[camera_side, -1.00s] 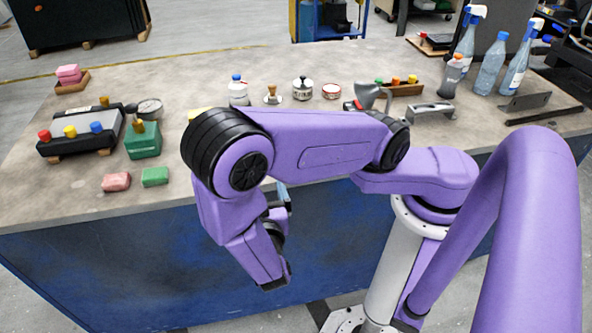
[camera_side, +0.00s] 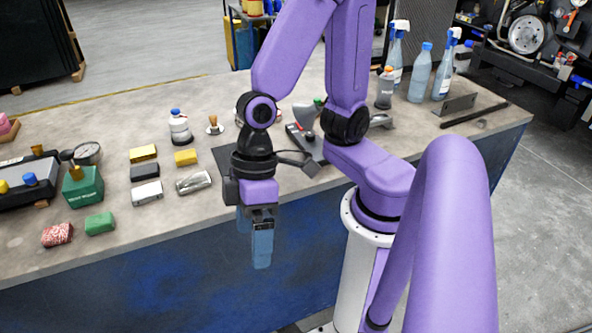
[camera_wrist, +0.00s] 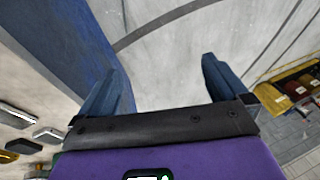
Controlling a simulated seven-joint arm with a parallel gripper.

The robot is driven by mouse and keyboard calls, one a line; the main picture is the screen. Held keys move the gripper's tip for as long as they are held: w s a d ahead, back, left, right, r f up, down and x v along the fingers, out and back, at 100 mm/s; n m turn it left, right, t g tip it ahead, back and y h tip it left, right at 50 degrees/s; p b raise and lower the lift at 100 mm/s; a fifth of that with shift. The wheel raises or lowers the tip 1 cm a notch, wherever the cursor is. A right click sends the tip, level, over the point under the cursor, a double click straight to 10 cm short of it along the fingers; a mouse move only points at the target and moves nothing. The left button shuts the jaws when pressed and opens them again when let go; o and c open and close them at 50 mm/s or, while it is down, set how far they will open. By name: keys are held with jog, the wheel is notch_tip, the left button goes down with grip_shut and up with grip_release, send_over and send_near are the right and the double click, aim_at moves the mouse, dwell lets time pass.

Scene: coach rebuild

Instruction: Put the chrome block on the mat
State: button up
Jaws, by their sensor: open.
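The chrome block (camera_side: 193,181) lies on the bench top, a shiny silver block with rounded edges. A silver block, probably the same one, shows at the left of the wrist view (camera_wrist: 48,135). The dark grey mat (camera_side: 223,158) lies just right of it, mostly hidden behind my arm. My gripper (camera_side: 254,240) points down in front of the bench's front edge, right of and nearer the camera than the chrome block. Its blue fingers are apart and empty; in the wrist view my gripper (camera_wrist: 160,72) has only floor between its fingers.
A pale silver block (camera_side: 147,193), black block (camera_side: 145,171) and yellow blocks (camera_side: 186,157) lie close around the chrome block. A white bottle (camera_side: 180,127) stands behind. A green block (camera_side: 100,223) and red speckled block (camera_side: 57,235) lie front left.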

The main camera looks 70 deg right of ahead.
jog(key=s+d+r+n+h, duration=0.1)
jog(key=d+n, duration=0.1)
jog(key=d, duration=0.4)
jog(key=s+d+r+n+h, duration=0.1)
jog(key=d+r+n+h, duration=0.1)
jog(key=d, duration=0.5)
jog(key=shift+s+r+t, duration=0.25)
jog(key=shift+s+t, duration=0.05)
jog(key=shift+t, duration=0.1)
